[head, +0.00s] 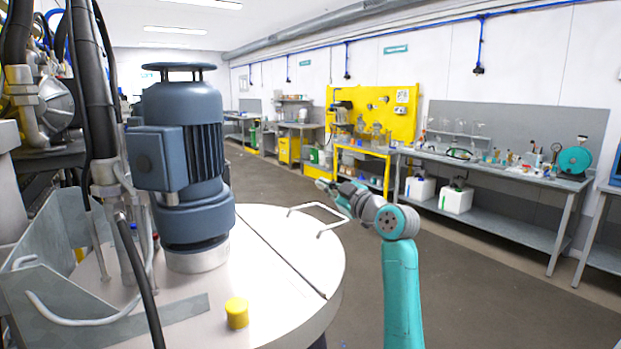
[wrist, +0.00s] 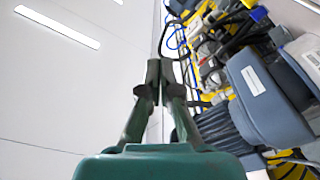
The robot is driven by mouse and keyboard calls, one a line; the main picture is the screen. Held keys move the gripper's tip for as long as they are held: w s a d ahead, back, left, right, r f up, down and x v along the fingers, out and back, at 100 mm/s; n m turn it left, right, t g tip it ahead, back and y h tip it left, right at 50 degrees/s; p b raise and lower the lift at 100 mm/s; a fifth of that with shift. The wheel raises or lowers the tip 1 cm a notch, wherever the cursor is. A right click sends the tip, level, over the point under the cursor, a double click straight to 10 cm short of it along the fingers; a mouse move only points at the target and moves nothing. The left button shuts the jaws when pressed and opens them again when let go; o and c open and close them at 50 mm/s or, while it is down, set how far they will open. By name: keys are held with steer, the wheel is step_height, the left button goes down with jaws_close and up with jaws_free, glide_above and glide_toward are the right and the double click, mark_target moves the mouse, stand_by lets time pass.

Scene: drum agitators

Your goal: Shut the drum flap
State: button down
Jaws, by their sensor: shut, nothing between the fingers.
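The drum (head: 190,325) has a pale round top at the left of the head view. Its flap (head: 285,235) is the right-hand part of that top, beyond a dark straight seam. The flap looks about level with the rest of the top; I cannot tell whether a small gap remains at its edge. A pale bent-rod handle (head: 320,217) stands at its outer rim. My gripper (head: 322,184) is just beyond and above the handle, apparently clear of it. In the wrist view my gripper (wrist: 160,72) is shut and empty; the flap does not show there.
A blue-grey motor (head: 185,150) stands on the drum top, with a yellow cap (head: 237,312) in front. Hoses and a grey bracket (head: 60,305) crowd the left. Workbenches (head: 480,180) line the right wall. The floor between them and the drum is clear.

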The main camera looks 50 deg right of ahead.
mark_target(343, 223)
steer(key=d+f+m, duration=0.2)
steer(key=f, duration=0.1)
steer(key=s+d+f+m+h, duration=0.1)
steer(key=d+f+m, duration=0.1)
steer(key=f+m, duration=0.1)
steer(key=d+f+m, duration=0.2)
steer(key=f+m, duration=0.1)
steer(key=f, duration=0.1)
steer(key=shift+s+f+h, duration=0.35)
steer(key=shift+f+h, duration=0.05)
steer(key=shift+d+f+m, duration=0.15)
steer(key=shift+f+m, duration=0.35)
steer(key=shift+f, duration=0.3)
